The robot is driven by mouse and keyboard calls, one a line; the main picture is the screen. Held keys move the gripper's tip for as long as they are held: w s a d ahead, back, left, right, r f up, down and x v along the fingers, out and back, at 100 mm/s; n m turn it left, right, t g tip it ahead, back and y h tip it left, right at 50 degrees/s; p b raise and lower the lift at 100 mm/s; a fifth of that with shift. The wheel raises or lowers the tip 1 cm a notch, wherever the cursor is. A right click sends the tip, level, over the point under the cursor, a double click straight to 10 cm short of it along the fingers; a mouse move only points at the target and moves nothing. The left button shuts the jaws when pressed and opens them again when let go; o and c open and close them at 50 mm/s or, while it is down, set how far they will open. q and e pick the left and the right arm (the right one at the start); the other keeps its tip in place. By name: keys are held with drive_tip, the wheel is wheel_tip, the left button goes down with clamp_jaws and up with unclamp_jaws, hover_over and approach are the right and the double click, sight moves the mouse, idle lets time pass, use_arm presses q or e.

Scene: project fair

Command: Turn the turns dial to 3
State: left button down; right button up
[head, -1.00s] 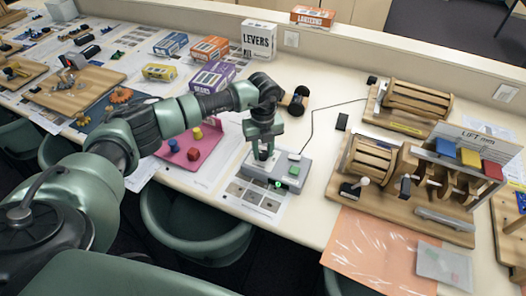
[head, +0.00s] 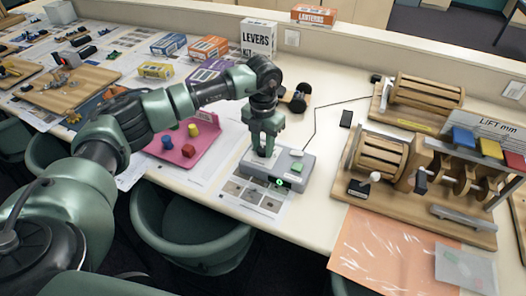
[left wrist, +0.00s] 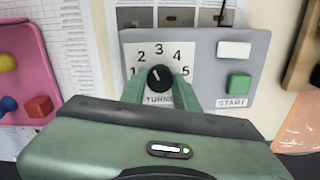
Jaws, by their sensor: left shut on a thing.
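The grey control box (head: 308,168) lies on a printed sheet on the table. In the left wrist view, its white dial plate (left wrist: 133,53) shows numbers 1 to 5 around a black turns dial (left wrist: 159,78), with the word TURNS partly hidden below. The dial's small pale mark points up and slightly left, towards between 2 and 3. My left gripper (head: 264,152) points down over the box. Its green fingers (left wrist: 160,90) are shut on the dial, one on each side. A green START button (left wrist: 238,84) is right of the dial. My right gripper is not in view.
A pink tray (head: 188,158) with coloured pegs is to the left. A small wheeled thing (head: 297,98) stands behind my gripper.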

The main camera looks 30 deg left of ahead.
use_arm(q)
drive_tip(key=m+b, duration=0.2)
drive_tip(key=m, duration=0.1)
drive_tip(key=shift+m+b, duration=0.4)
drive_tip(key=shift+m, duration=0.3)
drive_tip(key=shift+r, duration=0.1)
drive_tip(key=shift+w, duration=0.1)
drive_tip(key=c, duration=1.1)
unclamp_jaws()
drive_tip(key=shift+o, duration=0.2)
